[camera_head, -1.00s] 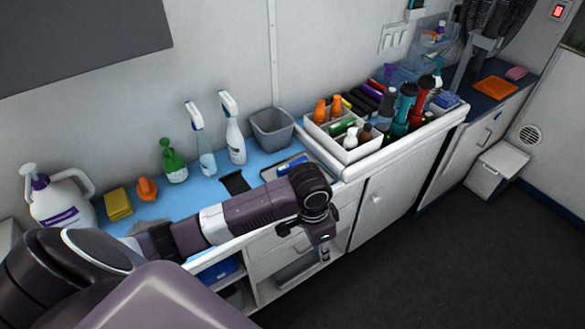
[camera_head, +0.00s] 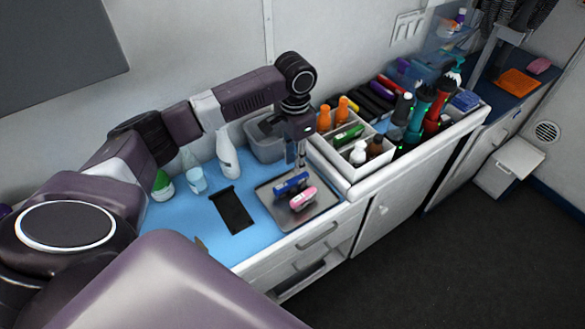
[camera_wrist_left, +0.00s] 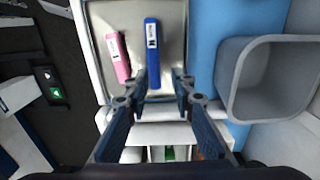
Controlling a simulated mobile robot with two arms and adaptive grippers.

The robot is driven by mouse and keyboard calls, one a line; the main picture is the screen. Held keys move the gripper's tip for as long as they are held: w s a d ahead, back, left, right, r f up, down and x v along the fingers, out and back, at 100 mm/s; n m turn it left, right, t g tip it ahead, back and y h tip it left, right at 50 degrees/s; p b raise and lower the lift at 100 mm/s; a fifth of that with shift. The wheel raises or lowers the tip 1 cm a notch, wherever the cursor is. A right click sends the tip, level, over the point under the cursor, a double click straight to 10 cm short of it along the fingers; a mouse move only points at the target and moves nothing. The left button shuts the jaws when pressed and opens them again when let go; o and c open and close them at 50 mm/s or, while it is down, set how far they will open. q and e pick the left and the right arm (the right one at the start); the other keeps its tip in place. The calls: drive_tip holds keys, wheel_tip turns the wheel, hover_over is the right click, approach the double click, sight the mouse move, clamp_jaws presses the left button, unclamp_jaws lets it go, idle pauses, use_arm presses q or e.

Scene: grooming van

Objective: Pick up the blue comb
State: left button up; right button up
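The blue comb (camera_head: 292,184) lies in a shallow metal tray (camera_head: 318,213), beside a pink grooming tool (camera_head: 302,198). In the left wrist view the blue comb (camera_wrist_left: 152,48) is long and dark blue with a white label. The pink tool (camera_wrist_left: 118,58) lies to its left. My left gripper (camera_head: 300,162) points down over the back of the tray. In the left wrist view its two fingers (camera_wrist_left: 160,78) are apart with nothing held between them. The near end of the comb shows close to the left fingertip; contact cannot be told. My right gripper is not in view.
A grey bin (camera_head: 262,145) stands just behind the left gripper. A white bottle organizer (camera_head: 345,163) is right of the tray. A black flat item (camera_head: 231,209) lies on the blue counter to the left, with spray bottles (camera_head: 226,160) behind it.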

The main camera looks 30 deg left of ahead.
sight(297, 177)
use_arm(q)
drive_tip(key=f, duration=0.1)
drive_tip(key=f+p, duration=0.1)
drive_tip(key=d+f, duration=0.1)
drive_tip(key=shift+s+f, duration=0.3)
drive_tip(key=shift+f, duration=0.05)
drive_tip(key=f, duration=0.2)
drive_tip(key=shift+w+f+p, duration=0.25)
drive_tip(key=shift+f+p, duration=0.1)
drive_tip(key=shift+f, duration=0.35)
drive_tip(key=shift+c, duration=0.2)
drive_tip(key=c, duration=0.5)
clamp_jaws()
drive_tip(key=shift+r, duration=0.45)
wheel_tip(297, 177, up, 19)
drive_tip(key=b, duration=0.2)
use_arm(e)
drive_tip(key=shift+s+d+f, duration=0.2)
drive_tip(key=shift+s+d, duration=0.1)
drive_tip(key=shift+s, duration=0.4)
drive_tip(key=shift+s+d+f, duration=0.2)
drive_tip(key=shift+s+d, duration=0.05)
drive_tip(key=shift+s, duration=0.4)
